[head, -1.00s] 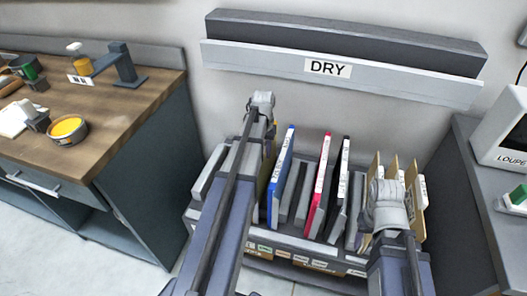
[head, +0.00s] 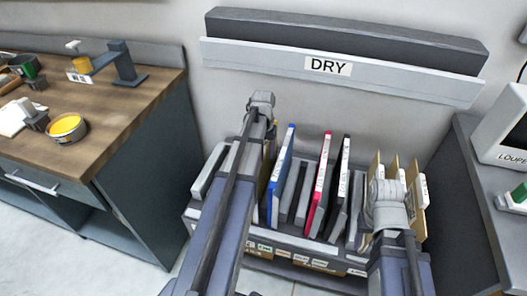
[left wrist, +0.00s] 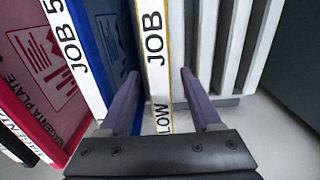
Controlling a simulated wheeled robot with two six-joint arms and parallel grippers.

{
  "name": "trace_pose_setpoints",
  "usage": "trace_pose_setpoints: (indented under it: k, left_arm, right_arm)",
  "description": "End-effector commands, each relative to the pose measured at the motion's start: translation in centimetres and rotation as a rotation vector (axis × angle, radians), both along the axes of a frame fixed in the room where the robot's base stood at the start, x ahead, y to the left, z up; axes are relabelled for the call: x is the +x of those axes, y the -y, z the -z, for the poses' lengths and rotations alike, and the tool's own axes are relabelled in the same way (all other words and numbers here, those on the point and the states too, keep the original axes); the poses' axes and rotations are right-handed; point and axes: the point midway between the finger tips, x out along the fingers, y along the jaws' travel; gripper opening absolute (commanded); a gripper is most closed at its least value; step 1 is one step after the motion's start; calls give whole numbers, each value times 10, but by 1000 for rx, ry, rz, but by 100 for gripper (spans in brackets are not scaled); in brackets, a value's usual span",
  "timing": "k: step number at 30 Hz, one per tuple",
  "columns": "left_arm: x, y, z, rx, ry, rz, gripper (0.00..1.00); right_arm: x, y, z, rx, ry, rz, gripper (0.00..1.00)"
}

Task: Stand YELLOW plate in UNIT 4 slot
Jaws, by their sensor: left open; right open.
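The yellow plate (left wrist: 156,52) stands upright in the rack, its yellow-edged white spine lettered "JOB" and "LOW" in the left wrist view. In the head view only a yellowish sliver (head: 266,165) shows beside my left arm. My left gripper (left wrist: 158,75) is open, one finger on each side of that spine, not closed on it. In the head view its fingers are hidden behind my arm. My right gripper (head: 388,206) is over the right part of the rack, open, its fingertips hidden. I cannot make out the UNIT 4 slot.
Blue (head: 280,175), magenta (head: 320,185) and black-edged (head: 341,185) plates stand to the right in the rack (head: 285,240), with tan folders (head: 419,195) further right. A wooden-topped bench (head: 110,110) is left, a grey counter (head: 478,165) right. A DRY ledge (head: 400,82) is on the wall.

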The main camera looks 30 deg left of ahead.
Motion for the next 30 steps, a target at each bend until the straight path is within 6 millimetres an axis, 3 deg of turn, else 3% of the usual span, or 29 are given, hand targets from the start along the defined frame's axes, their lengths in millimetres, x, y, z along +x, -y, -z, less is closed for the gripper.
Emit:
trace_pose_setpoints:
  k: [13,30]
  left_arm:
    - [0,0,-10,0,0,0,65]
    - [0,0,-76,0,0,0,65]
  right_arm:
    - [0,0,-10,0,0,0,50]
    - [0,0,-76,0,0,1,50]
